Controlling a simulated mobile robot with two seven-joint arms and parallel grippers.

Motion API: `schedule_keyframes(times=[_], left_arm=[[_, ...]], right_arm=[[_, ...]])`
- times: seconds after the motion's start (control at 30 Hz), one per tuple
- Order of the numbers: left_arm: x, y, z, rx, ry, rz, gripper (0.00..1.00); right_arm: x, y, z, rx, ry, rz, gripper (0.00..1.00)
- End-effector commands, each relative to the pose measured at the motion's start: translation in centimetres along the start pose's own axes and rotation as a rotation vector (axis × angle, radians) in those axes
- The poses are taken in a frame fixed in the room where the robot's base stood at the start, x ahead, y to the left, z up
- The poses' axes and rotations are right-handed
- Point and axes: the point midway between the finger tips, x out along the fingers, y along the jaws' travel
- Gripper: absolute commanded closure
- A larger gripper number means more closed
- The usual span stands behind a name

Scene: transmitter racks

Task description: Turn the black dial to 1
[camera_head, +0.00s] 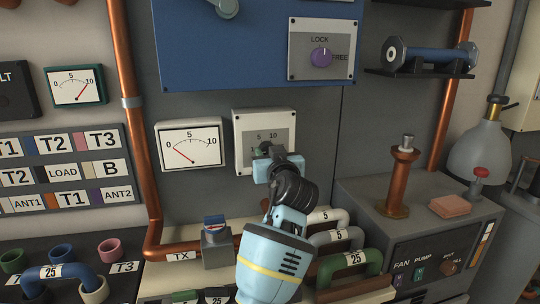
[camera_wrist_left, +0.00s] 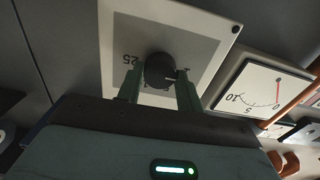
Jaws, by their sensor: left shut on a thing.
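The black dial (camera_wrist_left: 158,70) sits on a pale square plate (camera_head: 248,116) on the grey panel. The plate also shows upside down in the left wrist view (camera_wrist_left: 205,42). My left gripper (camera_head: 267,152) is at the dial, with its two green fingers (camera_wrist_left: 158,76) on either side, shut on it. A white pointer line on the dial points to the right in the left wrist view. A 25 shows on the plate there, and 5 and 10 show in the head view. The gripper hides the dial in the head view, and other marks are covered. My right gripper is out of view.
A white gauge (camera_head: 189,145) is left of the plate. A blue panel with a purple lock knob (camera_head: 321,57) is above. Below are a TX switch (camera_head: 215,228) and several pipe handles, including a green one (camera_head: 348,263). A copper post (camera_head: 400,182) stands at right.

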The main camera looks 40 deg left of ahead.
Motion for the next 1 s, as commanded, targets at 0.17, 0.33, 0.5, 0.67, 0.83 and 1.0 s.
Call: schedule_keyframes(times=[0.17,0.33,0.5,0.67,0.83,1.0], left_arm=[[0.0,0.0,-0.1,-0.004,0.001,0.001,0.87],[0.0,0.0,-0.1,-0.003,0.001,0.001,0.45],[0.0,0.0,-0.1,-0.001,0.001,0.001,0.42],[-0.1,0.0,0.0,-0.001,0.000,0.001,0.42],[-1.8,0.1,0.1,-0.002,0.001,0.004,0.42],[-4.6,0.1,0.1,-0.003,-0.001,0.004,0.42]], right_arm=[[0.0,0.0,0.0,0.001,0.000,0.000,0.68],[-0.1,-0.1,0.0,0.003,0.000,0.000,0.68],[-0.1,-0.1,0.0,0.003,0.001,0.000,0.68],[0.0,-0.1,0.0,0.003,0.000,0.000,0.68],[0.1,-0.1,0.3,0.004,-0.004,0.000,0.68],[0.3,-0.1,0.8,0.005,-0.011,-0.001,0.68]])
